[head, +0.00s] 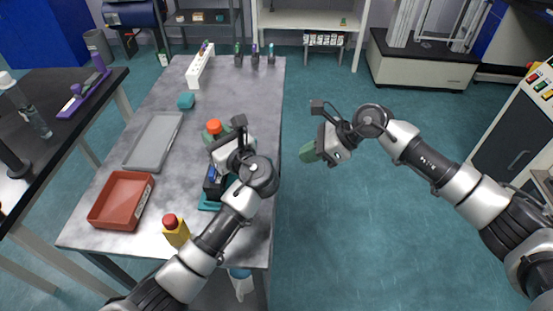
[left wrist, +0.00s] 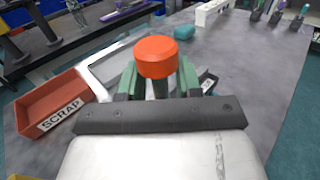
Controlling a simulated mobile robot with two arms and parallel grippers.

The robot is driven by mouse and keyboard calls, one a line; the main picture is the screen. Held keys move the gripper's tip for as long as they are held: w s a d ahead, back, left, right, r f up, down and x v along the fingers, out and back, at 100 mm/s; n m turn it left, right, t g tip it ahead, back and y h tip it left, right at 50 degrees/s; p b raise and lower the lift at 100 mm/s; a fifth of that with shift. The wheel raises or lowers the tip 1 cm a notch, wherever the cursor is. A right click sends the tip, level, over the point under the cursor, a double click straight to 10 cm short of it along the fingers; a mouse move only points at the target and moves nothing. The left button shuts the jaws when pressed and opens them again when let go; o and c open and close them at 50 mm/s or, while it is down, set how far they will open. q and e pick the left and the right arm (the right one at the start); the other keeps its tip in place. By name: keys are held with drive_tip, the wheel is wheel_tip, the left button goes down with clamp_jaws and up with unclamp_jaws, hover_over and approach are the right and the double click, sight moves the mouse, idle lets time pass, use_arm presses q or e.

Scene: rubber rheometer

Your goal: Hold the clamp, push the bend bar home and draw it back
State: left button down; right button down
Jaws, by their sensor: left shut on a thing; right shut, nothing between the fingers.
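My left gripper (head: 216,136) is over the table, with its green fingers shut around the stem below an orange-red knob (head: 213,125). The knob also shows large in the left wrist view (left wrist: 155,57), standing up between the fingers; I take it for the clamp's handle. A black and blue device (head: 211,185) on a teal base (head: 208,206) stands under my left arm and is partly hidden by it. I cannot make out the bend bar for certain. My right gripper (head: 308,152) is shut and empty, in the air over the floor right of the table.
A red scrap tray (head: 122,226) and a grey tray (head: 136,163) lie left of the left gripper. A teal block (head: 186,101), white rack (head: 196,76) and several small bottles are farther back.

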drive_tip(key=s+d+m+t+y, duration=0.1)
drive_tip(key=s+d+t+y, duration=0.1)
drive_tip(key=d, duration=0.4)
drive_tip(key=shift+s+m+t, duration=0.2)
drive_tip(key=shift+m+t, duration=0.1)
drive_tip(key=shift+m, duration=0.1)
drive_tip(key=a+r+x, duration=0.1)
drive_tip(key=x, duration=1.2)
drive_tip(key=shift+a+r, duration=0.2)
drive_tip(key=shift+r, duration=0.1)
drive_tip(key=shift+w, duration=0.15)
